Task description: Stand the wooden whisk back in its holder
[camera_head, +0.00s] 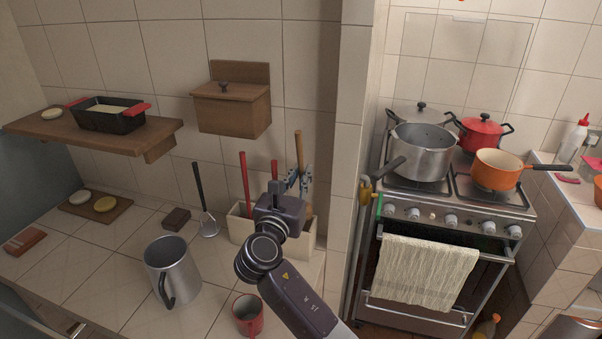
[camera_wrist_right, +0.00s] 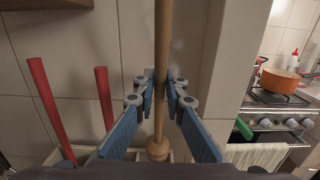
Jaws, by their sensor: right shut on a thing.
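The wooden whisk (camera_head: 299,148) is upright, its long handle rising in front of the tiled wall. My right gripper (camera_head: 298,182) is shut on the handle; in the right wrist view its blue fingers (camera_wrist_right: 162,90) close on the handle (camera_wrist_right: 161,40) from both sides. A rounded wooden part of the whisk shows below the fingers. The cream holder (camera_head: 240,226) stands on the counter by the wall, directly below and behind my right gripper. My wrist hides the whisk's lower end, so I cannot tell whether it is inside the holder. My left gripper is out of view.
Red-handled utensils (camera_head: 245,182) stand in the holder, left of the whisk. A black-handled utensil (camera_head: 201,190), a metal jug (camera_head: 172,270) and a red mug (camera_head: 248,314) are nearby. A wooden wall box (camera_head: 232,108) hangs above left. A tiled wall edge (camera_head: 348,150) is close right.

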